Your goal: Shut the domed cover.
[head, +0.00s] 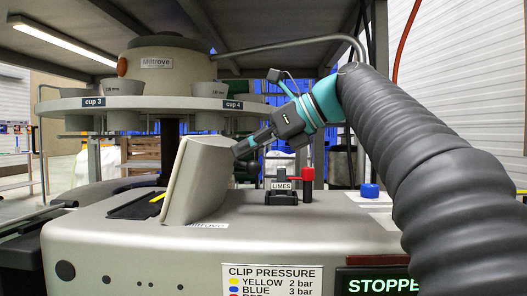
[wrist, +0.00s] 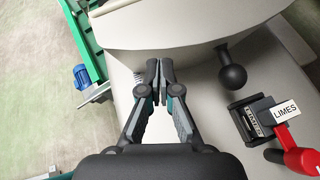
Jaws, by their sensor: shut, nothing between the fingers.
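The domed cover (head: 200,182) is a beige, rounded lid on top of the grey machine housing (head: 270,235). It stands raised and tilted, its flat rim facing left and its domed back facing right. It also shows along the top of the wrist view (wrist: 190,25). My gripper (head: 242,150) is at the upper right of the cover's domed back. Its fingers are shut and empty in the wrist view (wrist: 160,70), with the tips right by the cover's lower edge there. I cannot tell whether they touch it.
A dark ball knob (wrist: 231,77) stands right of my fingers. Beyond it is a LIMES-labelled block (head: 281,190) with a red lever (head: 307,182). A dark recessed plate (head: 135,206) lies left of the cover. A carousel ring (head: 180,104) with cups hangs above and behind.

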